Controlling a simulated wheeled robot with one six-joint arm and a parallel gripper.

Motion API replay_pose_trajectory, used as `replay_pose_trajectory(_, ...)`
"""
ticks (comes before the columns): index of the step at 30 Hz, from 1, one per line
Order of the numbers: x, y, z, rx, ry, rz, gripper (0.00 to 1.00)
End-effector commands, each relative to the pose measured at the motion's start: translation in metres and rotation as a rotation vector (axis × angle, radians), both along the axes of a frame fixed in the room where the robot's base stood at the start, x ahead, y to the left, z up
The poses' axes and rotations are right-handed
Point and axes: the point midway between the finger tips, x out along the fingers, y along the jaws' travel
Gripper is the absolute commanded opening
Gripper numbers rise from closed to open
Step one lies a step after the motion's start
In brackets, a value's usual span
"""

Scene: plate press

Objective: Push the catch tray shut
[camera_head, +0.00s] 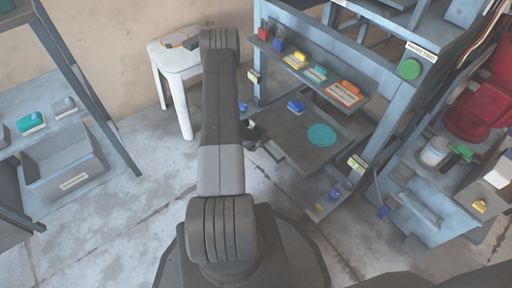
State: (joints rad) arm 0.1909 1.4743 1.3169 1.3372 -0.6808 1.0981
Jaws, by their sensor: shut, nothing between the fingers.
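A dark flat tray (290,147), which looks like the catch tray, sticks out from the front of the blue-grey press frame (392,103). A teal ribbed disc (321,135) and a small blue piece (295,106) lie on it. My gripper (264,146) is small in the head view, shut and empty, beside the tray's left edge. My arm hides part of the area to its left. I cannot tell whether the fingers touch the tray.
A shelf (318,78) with several coloured items is above the tray. A lower ledge (328,195) holds small blue and yellow pieces. A white stool (178,72) stands at the back left. A grey bin (65,168) is on the left rack. Concrete floor is open in front.

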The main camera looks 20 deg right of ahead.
Motion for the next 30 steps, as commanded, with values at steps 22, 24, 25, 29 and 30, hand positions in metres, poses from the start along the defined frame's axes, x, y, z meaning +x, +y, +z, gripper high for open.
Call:
replay_pose_trajectory(22,0.064,-0.154,0.0,0.0,-0.002,0.0,0.0)
replay_pose_trajectory(24,0.066,-0.16,-0.001,0.0,-0.001,0.001,0.0)
replay_pose_trajectory(25,0.067,-0.162,0.0,0.001,-0.001,0.001,0.0)
replay_pose_trajectory(29,0.069,-0.166,0.0,0.0,0.0,0.001,0.0)
replay_pose_trajectory(30,0.07,-0.167,0.0,0.0,0.0,0.001,0.0)
